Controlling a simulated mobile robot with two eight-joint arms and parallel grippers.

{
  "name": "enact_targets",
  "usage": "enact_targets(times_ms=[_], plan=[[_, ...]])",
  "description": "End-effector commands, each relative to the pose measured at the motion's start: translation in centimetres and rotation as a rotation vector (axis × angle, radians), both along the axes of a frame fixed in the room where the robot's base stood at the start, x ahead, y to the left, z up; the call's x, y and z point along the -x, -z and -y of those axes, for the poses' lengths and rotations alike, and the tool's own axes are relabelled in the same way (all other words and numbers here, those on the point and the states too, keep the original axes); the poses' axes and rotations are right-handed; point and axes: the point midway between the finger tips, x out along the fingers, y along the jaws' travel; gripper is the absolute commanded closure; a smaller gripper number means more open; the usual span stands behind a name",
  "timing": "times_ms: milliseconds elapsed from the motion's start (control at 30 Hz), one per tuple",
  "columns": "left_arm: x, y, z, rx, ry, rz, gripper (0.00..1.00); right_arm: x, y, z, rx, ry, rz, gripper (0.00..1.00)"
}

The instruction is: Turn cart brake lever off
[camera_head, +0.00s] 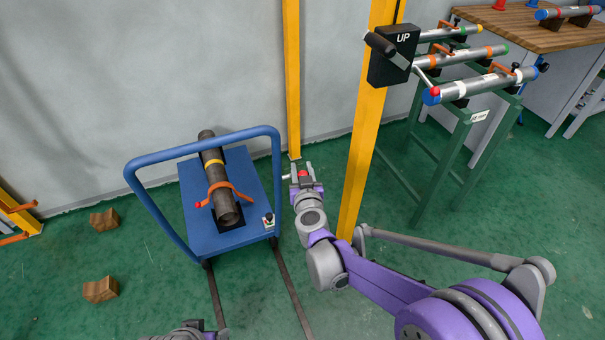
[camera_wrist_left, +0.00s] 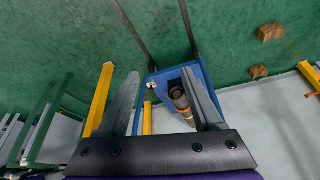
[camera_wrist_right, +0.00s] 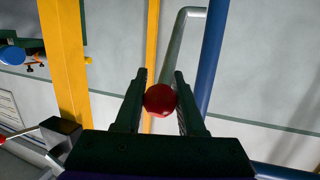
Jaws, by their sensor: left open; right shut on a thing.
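The blue cart (camera_head: 255,170) stands near the wall with its push handle toward the left. My right gripper (camera_head: 303,175) is beside the cart's right side, shut on the red knob of a grey lever. In the right wrist view the red knob (camera_wrist_right: 160,100) sits between the fingertips, and the grey lever rod (camera_wrist_right: 175,60) runs up behind it. A small plate with a dark knob (camera_head: 268,220) is at the cart's near right corner. My left gripper (camera_wrist_left: 148,68) is open and empty; only part of it shows at the head view's bottom edge (camera_head: 195,328).
A dark pipe (camera_head: 213,175) with an orange strap lies on the cart. A yellow post (camera_head: 367,130) with a black UP box (camera_head: 393,55) stands right of the cart. Green pipe stands (camera_head: 440,150) are farther right. Wooden blocks (camera_head: 101,290) lie on the left floor.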

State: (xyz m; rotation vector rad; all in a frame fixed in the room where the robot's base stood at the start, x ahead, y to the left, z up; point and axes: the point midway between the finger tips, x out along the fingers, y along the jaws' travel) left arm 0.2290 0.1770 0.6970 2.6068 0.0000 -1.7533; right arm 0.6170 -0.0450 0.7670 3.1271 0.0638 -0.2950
Motion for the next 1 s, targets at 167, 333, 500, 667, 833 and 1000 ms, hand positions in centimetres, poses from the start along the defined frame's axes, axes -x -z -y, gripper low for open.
enact_targets(times_ms=[167, 333, 500, 667, 833, 1000], plan=[[-0.1, 0.4, 0.0, 0.000, 0.000, -0.001, 0.33, -0.1, 0.0, -0.1, 0.006, -0.001, -0.018, 1.00], [-0.1, 0.4, 0.0, 0.000, 0.000, -0.001, 0.33, -0.2, -0.1, -0.1, 0.007, 0.000, -0.023, 1.00], [-0.1, 0.4, 0.0, 0.000, 0.000, -0.001, 0.33, -0.2, -0.1, -0.1, 0.007, 0.000, -0.023, 1.00], [-0.1, 0.4, 0.0, 0.000, 0.000, -0.001, 0.40, -0.2, -0.1, 0.0, 0.007, 0.001, -0.022, 1.00], [-1.5, 0.1, 0.2, 0.009, -0.020, 0.022, 0.71, -0.2, -0.1, 0.0, 0.007, 0.001, -0.022, 1.00], [-6.3, -0.7, 0.8, 0.047, -0.090, 0.105, 1.00, -0.2, -0.1, 0.0, 0.007, 0.001, -0.022, 1.00]])
